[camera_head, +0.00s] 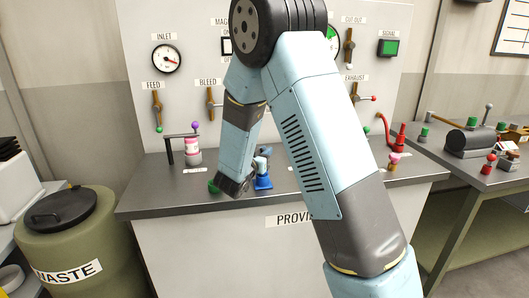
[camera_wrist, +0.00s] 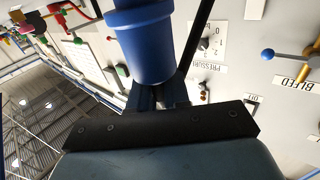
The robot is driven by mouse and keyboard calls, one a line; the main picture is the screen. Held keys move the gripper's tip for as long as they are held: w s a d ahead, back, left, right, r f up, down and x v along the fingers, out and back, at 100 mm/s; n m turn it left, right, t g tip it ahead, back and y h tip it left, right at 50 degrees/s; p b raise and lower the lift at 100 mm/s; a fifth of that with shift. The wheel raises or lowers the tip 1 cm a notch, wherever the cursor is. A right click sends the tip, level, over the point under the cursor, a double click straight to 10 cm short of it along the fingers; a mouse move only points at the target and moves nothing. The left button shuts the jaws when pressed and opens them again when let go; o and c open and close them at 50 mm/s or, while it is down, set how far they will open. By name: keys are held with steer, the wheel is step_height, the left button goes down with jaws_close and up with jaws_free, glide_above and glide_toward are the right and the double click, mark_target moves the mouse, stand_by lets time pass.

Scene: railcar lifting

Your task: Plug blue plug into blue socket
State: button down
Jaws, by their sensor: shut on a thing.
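My gripper (camera_head: 246,187) is low over the grey counter at the middle of the head view, tilted down, with its fingertips close to the blue item. In the wrist view a large blue cylinder with a wider collar, the blue plug (camera_wrist: 142,45), is at the dark fingers, and my gripper is shut on it. In the head view a blue item with a wider foot (camera_head: 263,182) stands upright on the counter just right of my gripper. I cannot tell there whether it is the socket, the plug or both, nor whether they touch.
A green piece (camera_head: 213,187) lies just left of my gripper. A pink-and-white canister (camera_head: 193,151) stands further left beside a dark post. A panel of gauges and valves (camera_head: 205,50) rises behind the counter (camera_head: 150,198).

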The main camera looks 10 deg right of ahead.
steer(key=shift+f, duration=0.5)
steer(key=c, duration=1)
jaws_free()
steer(key=v, duration=1.3)
steer(key=shift+s+a, duration=0.25)
steer(key=shift+a, duration=0.05)
steer(key=shift+w, duration=0.1)
